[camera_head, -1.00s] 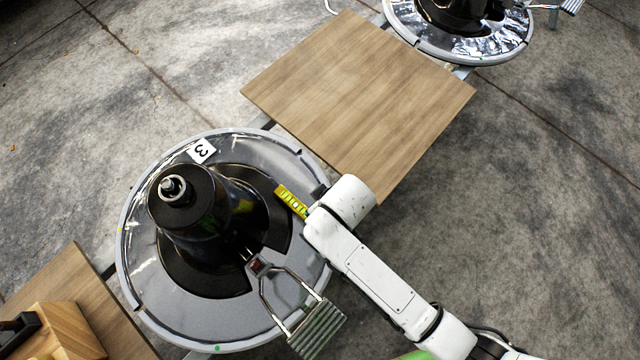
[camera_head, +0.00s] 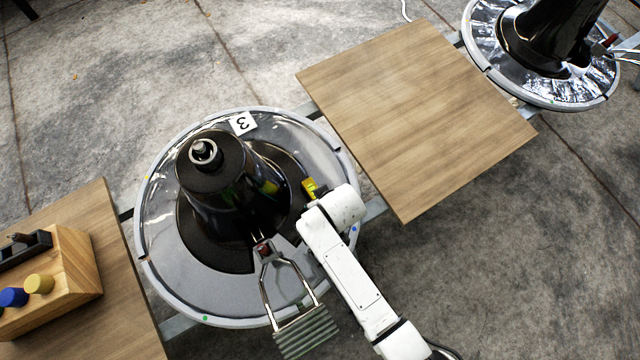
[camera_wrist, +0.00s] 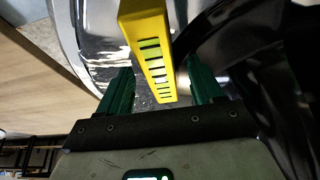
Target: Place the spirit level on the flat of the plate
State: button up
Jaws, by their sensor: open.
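The plate (camera_head: 190,278) is the round grey disc with a shiny rim around the black chair column, marked with a "3" label. The yellow spirit level (camera_head: 311,188) shows over the right part of the plate, partly hidden by my white arm. In the wrist view the level (camera_wrist: 148,45) lies between the two green fingers of my gripper (camera_wrist: 160,70), with gaps on both sides. My gripper is open; the head view hides it behind my arm. Plate surface (camera_wrist: 88,30) shows beyond the level. I cannot tell whether the level touches the plate.
The black column (camera_head: 225,185) rises close left of the level. A footrest (camera_head: 303,332) juts from it at the front. A wooden board (camera_head: 415,115) lies at upper right, and another (camera_head: 100,230) at left carries a wooden block (camera_head: 60,275). A second chair base (camera_head: 550,60) stands at far right.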

jog(key=x, duration=0.2)
jog(key=shift+w+f+b, duration=0.1)
jog(key=shift+f+b, duration=0.25)
jog(key=shift+c, duration=0.4)
jog(key=shift+r, duration=0.1)
grip_shut()
